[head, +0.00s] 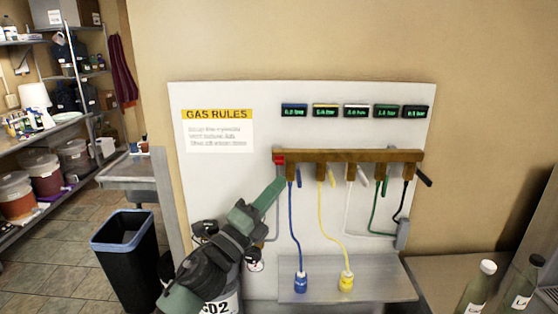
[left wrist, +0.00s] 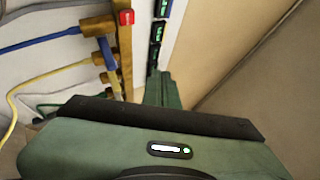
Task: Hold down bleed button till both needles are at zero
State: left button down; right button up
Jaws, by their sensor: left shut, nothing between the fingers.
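A red button (head: 279,158) sits at the left end of the brown manifold bar (head: 345,156) on the white wall board. It also shows in the left wrist view (left wrist: 127,17). My left gripper (head: 279,182), with green fingers, is shut and empty just below the red button; whether it touches is hard to tell in the head view, but the wrist view shows the fingers (left wrist: 165,88) apart from it. No needle can be read. A small round white face (head: 255,266) shows beside my arm, perhaps a gauge. My arm hides much of the CO2 cylinder (head: 218,306). My right gripper is not in view.
Several small green-lit displays (head: 356,111) line the board's top. Blue (head: 294,235), yellow (head: 325,225), white, green and black hoses hang from the manifold. A steel shelf (head: 345,290) is below. A bin (head: 125,255) stands left; bottles (head: 478,288) stand right.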

aim_at(279, 159)
pick_arm(q)
jog(key=shift+w+f, duration=0.1)
jog(key=shift+w, duration=0.1)
jog(key=w+b, duration=0.5)
jog(key=w, duration=0.3)
jog(key=shift+w, duration=0.25)
jog(key=shift+w, duration=0.1)
dwell(1.9)
jog(key=shift+w+b, duration=0.3)
jog(key=shift+w, duration=0.05)
